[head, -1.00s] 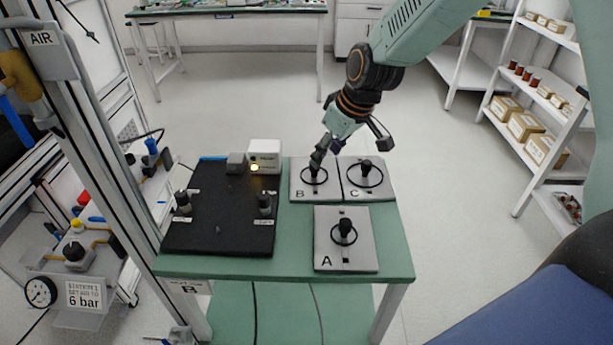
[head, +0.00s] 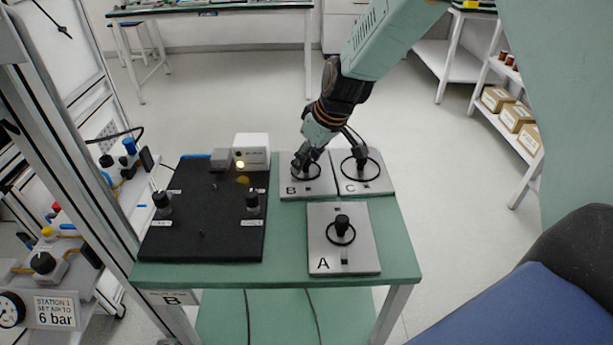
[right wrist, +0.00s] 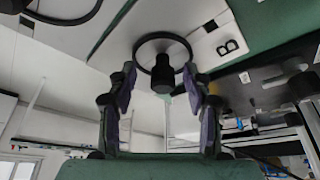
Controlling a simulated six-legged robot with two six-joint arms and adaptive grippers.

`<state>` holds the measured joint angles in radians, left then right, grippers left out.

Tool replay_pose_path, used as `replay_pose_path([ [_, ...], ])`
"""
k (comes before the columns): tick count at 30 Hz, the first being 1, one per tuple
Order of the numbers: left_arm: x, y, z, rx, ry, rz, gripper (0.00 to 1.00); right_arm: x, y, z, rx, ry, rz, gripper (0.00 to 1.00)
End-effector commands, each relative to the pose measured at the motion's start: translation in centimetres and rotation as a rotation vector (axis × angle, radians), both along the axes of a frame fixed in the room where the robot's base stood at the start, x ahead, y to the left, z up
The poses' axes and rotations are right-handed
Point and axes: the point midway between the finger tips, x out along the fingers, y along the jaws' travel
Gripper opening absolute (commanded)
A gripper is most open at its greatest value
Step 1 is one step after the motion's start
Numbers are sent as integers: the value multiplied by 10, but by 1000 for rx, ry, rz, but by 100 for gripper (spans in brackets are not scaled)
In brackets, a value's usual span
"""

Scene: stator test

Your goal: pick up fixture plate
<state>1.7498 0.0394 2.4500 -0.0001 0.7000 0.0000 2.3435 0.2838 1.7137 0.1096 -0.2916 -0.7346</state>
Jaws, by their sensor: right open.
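Three grey fixture plates lie on the green table, each with a black knob and a black ring. Plate A (head: 363,262) is in front, plate B (head: 318,195) behind it to the left, and plate C (head: 378,187) behind to the right. My right gripper (head: 303,162) is low over plate B, at its knob. In the right wrist view, its open fingers stand on either side of the knob (right wrist: 162,80) of plate B, with the ring (right wrist: 150,42) around it. My left gripper is not in view.
A black test board (head: 220,225) with two knobs lies left of the plates. A white box (head: 252,147) with a lit yellow lamp stands behind it. The green table (head: 285,270) has free room around plate A. A metal frame stands at the left.

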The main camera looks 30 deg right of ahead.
Motion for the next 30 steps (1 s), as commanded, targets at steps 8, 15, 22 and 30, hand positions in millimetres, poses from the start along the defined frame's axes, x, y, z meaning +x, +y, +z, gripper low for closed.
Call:
replay_pose_path([
  [8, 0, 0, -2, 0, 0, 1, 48, 5, 1, -4, -1, -3, -1, 51],
  [15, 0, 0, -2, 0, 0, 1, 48, 5, 1, -4, 0, -1, 0, 34],
  [22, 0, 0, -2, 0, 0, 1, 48, 5, 1, -4, 0, -1, 0, 14],
  [30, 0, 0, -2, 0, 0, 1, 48, 5, 1, -4, -1, -2, -1, 0],
])
